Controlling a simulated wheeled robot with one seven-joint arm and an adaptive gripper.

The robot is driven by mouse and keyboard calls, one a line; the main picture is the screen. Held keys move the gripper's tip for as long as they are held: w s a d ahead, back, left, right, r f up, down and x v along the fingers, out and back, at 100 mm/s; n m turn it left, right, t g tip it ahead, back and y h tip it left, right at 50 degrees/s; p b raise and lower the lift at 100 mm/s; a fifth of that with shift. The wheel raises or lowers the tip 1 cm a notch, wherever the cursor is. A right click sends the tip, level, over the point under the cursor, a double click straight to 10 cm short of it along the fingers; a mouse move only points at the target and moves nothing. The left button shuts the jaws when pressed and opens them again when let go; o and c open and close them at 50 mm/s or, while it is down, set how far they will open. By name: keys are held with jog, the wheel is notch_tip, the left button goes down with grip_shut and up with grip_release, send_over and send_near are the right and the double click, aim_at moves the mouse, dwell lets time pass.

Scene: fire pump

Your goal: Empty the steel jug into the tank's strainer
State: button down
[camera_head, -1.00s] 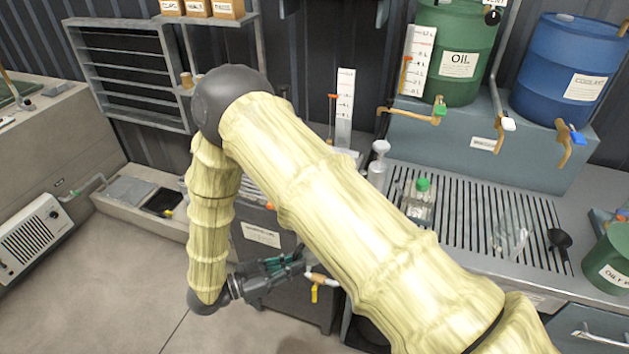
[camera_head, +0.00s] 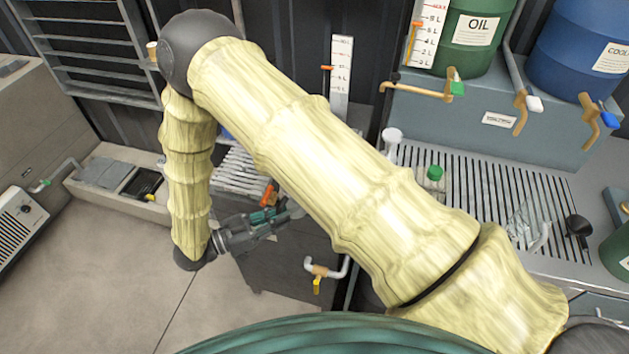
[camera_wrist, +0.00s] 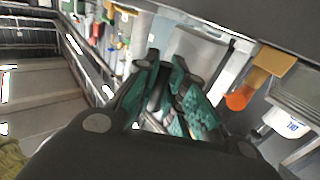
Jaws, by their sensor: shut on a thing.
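My gripper (camera_head: 278,217), with dark green finger pads, is at the front of the dark cabinet-like tank (camera_head: 290,255), by its top edge. In the wrist view my gripper (camera_wrist: 172,95) is shut on a pale grey metal cylinder, which looks like the steel jug (camera_wrist: 197,52). The jug's mouth and contents cannot be seen. In the head view the jug is mostly hidden by my fingers and arm. A slatted top (camera_head: 238,172) shows behind my forearm. I cannot make out the strainer; my arm covers much of that area.
A pipe with a yellow-handled valve (camera_head: 318,284) sticks out of the tank front. A slotted bench (camera_head: 480,190) at right holds a green-capped bottle (camera_head: 432,180), a clear vessel (camera_head: 525,228) and a black ladle (camera_head: 577,228). Oil (camera_head: 470,40) and coolant drums stand behind. Floor at left is clear.

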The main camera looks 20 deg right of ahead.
aim_at(280, 208)
jog(key=r+p, duration=0.1)
jog(key=p, duration=0.1)
jog(key=shift+w+d+r+n+y+p, duration=0.2)
jog(key=shift+r+n+y+p, duration=0.1)
jog(key=shift+r+y, duration=0.1)
jog(key=shift+w+d+r+g+y+p, duration=0.15)
jog(key=shift+r+y+p, duration=0.15)
jog(key=shift+p, duration=0.25)
jog(key=shift+d+r+g+y+p, duration=0.15)
jog(key=shift+r+y+p, duration=0.1)
jog(key=shift+p, duration=0.3)
jog(key=w+d+r+n+g+y+p, duration=0.1)
jog(key=y+p, duration=0.1)
jog(key=p, duration=0.1)
jog(key=shift+w+d+r+n, duration=0.4)
jog(key=shift+w+d+r+n+g+y+p, duration=0.5)
jog(key=shift+w+d+y+p, duration=0.2)
jog(key=shift+y, duration=0.3)
jog(key=shift+w+d+r+n+g+y+p, duration=0.55)
jog(key=shift+d+y+p, duration=0.2)
jog(key=shift+y, duration=0.2)
jog(key=shift+w+d+n+g+y, duration=0.25)
jog(key=shift+w+d+g+y, duration=0.25)
jog(key=shift+y, duration=0.3)
jog(key=shift+w+d+r+g+y+p, duration=0.25)
jog(key=shift+r+y+p, duration=0.1)
jog(key=shift+y+p, duration=0.05)
